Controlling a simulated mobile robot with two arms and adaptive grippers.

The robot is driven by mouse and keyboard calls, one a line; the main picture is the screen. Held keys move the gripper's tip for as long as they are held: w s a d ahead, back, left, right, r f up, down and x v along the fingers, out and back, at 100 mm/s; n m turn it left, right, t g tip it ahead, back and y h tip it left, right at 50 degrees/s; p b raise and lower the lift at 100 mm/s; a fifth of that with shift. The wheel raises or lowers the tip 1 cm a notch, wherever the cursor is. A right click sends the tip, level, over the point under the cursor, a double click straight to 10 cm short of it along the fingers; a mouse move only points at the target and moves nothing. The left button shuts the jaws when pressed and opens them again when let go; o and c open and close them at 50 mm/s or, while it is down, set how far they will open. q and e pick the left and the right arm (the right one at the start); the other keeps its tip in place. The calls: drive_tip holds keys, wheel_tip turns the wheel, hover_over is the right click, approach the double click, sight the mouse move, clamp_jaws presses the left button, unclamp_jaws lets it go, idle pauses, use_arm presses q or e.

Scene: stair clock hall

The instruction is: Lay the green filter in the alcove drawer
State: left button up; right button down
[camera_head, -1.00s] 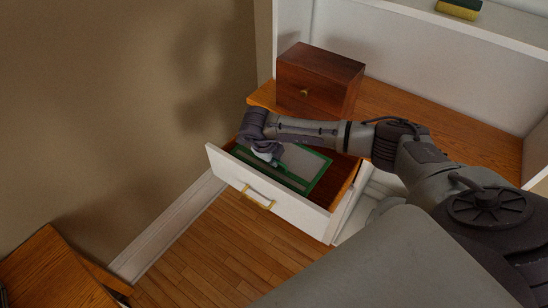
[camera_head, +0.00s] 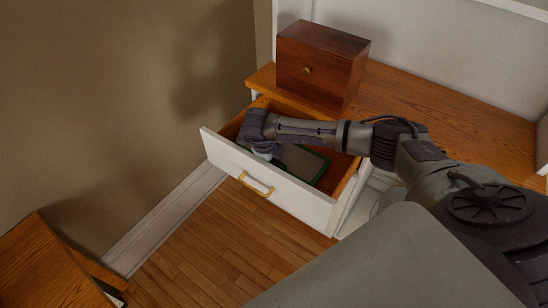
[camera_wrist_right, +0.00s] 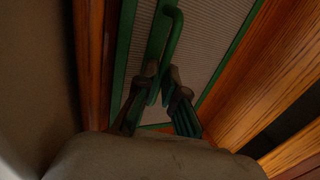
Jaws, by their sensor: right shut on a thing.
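The green filter (camera_head: 305,160), a grey panel with a green frame, lies low inside the open alcove drawer (camera_head: 235,165). The drawer has a white front, a brass handle and brown wooden sides. My right gripper (camera_head: 268,153) reaches down into the drawer near its left end. In the right wrist view, the right gripper (camera_wrist_right: 165,88) is shut on the green bar handle of the filter (camera_wrist_right: 207,38). The drawer's wooden wall (camera_wrist_right: 262,75) runs along the filter's right side there. My arm and the drawer front hide part of the filter. My left gripper is out of view.
A dark wooden box (camera_head: 318,62) with a small knob stands on the wooden top (camera_head: 440,115) just behind the drawer. The brown wall (camera_head: 130,110) is close on the left. A wooden piece of furniture (camera_head: 45,265) stands at the lower left.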

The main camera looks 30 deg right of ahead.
drive_tip(key=shift+f, duration=0.15)
drive_tip(key=c, duration=1.2)
unclamp_jaws()
drive_tip(key=v, duration=1.2)
